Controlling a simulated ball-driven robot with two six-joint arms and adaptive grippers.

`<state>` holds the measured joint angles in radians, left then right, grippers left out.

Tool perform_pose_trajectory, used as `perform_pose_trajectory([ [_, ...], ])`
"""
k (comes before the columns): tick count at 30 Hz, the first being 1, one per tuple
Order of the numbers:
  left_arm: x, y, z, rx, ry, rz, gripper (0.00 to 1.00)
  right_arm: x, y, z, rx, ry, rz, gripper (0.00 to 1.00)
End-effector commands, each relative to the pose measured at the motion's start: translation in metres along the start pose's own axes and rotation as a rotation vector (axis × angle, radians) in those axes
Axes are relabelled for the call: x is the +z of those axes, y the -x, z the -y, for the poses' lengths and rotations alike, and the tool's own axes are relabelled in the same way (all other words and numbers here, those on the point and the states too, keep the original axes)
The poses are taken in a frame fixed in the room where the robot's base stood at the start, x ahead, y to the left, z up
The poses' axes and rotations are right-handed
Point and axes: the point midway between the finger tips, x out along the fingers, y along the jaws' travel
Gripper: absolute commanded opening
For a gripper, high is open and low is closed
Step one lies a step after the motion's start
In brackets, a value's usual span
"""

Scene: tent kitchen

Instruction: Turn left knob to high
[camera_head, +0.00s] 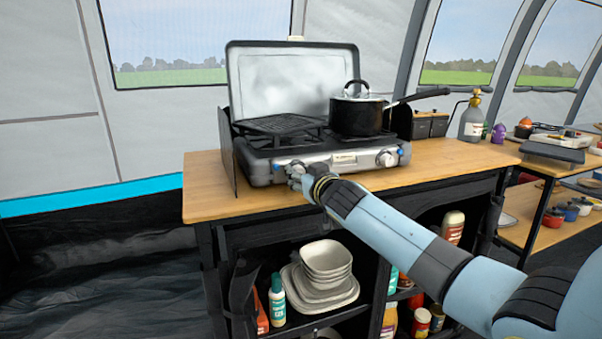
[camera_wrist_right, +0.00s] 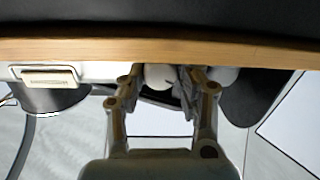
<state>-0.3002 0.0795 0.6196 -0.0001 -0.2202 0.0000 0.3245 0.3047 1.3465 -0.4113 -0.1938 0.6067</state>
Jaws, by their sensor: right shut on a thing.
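The camping stove (camera_head: 260,170) stands on the wooden counter with its lid raised. Its left knob (camera_head: 296,167) is on the front panel, mostly hidden behind my right gripper (camera_head: 294,177). The right knob (camera_head: 387,159) is pale with a blue mark beside it and stands free. In the right wrist view my right gripper (camera_wrist_right: 168,78) has its fingers closed around the pale round left knob (camera_wrist_right: 157,77). The knob's pointer is hidden, so its setting cannot be read. My left gripper is in neither view.
A black pot (camera_head: 357,115) with a lid sits on the right burner, its handle pointing right. A grate (camera_head: 281,124) covers the left side. Bowls (camera_head: 326,258) and bottles fill the shelf below.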

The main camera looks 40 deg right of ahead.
Motion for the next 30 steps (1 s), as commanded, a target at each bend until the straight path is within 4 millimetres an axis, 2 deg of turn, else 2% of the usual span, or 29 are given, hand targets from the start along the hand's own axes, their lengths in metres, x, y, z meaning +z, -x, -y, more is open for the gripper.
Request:
perform_pose_trajectory([
  [9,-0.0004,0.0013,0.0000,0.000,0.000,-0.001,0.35,0.0015,0.0004,0.0008,0.009,0.118,0.009,0.01],
  [25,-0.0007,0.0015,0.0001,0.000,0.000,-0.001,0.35,0.0019,0.0004,0.0008,0.011,0.142,0.010,0.01],
  [26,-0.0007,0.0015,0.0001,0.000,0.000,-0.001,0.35,0.0019,0.0004,0.0008,0.011,0.142,0.010,0.34],
  [28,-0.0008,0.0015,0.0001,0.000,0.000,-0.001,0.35,0.0017,0.0004,0.0008,0.011,0.141,0.010,0.42],
  [30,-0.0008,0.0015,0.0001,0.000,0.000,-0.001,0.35,0.0013,0.0003,0.0008,0.011,0.141,0.010,0.42],
])
